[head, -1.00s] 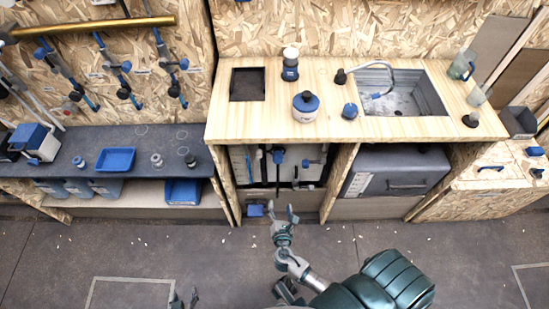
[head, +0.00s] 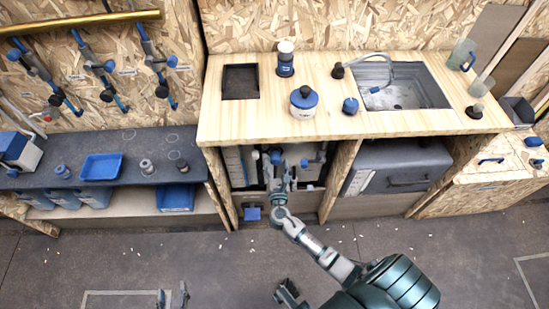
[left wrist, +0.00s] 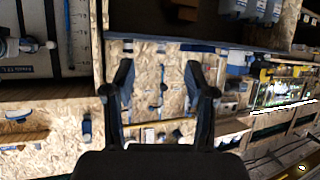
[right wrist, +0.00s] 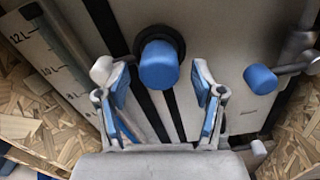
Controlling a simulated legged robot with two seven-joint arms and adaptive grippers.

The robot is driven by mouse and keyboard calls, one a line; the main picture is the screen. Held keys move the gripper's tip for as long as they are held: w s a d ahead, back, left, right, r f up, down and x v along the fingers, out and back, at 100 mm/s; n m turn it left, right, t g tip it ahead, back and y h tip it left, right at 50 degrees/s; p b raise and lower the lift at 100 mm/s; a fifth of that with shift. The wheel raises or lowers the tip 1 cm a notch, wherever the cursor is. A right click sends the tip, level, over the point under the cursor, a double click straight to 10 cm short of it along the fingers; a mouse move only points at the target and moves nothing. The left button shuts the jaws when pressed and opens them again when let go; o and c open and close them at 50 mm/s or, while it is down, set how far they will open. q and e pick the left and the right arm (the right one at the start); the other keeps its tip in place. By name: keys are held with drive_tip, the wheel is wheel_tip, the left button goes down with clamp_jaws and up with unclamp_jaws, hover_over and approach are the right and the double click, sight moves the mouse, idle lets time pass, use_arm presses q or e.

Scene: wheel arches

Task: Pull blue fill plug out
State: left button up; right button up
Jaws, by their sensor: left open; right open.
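The blue fill plug (right wrist: 159,66) is a round blue knob with a black collar on a pale tank front. In the right wrist view it sits between and just beyond my right gripper's blue-padded fingertips (right wrist: 160,92), which are open with a gap on each side. In the head view the plug (head: 275,156) shows in the left bay under the counter, with my right gripper (head: 281,177) reaching up to it. My left gripper (head: 173,298) is open and empty low over the floor, far from the plug; its fingers also show in the left wrist view (left wrist: 159,80).
A blue-ended side handle (right wrist: 261,79) is right of the plug; a pale knob (right wrist: 102,70) is close to my left fingertip. The wooden counter (head: 215,120) overhangs the bay, with wooden posts beside it. A dark bench (head: 120,180) stands left. The floor in front is clear.

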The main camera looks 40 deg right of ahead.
use_arm(q)
drive_tip(key=shift+w+d+r+t, duration=0.15)
drive_tip(key=shift+w+r+t, duration=0.35)
drive_tip(key=shift+r, duration=0.15)
use_arm(e)
drive_tip(key=shift+x, duration=1.45)
drive_tip(key=shift+r, duration=0.1)
clamp_jaws()
drive_tip(key=shift+s+a, duration=0.1)
drive_tip(key=shift+s, duration=0.05)
drive_tip(key=p+v, duration=0.1)
drive_tip(key=v, duration=0.3)
drive_tip(key=shift+s, duration=0.25)
use_arm(q)
drive_tip(key=s+f+g, duration=0.1)
drive_tip(key=s+a+f+g, duration=0.1)
drive_tip(key=f, duration=0.1)
drive_tip(key=shift+s+a+f+g+y, duration=0.1)
drive_tip(key=shift+s+g+y, duration=0.2)
drive_tip(key=shift+s+g, duration=0.1)
use_arm(e)
drive_tip(key=shift+a, duration=0.15)
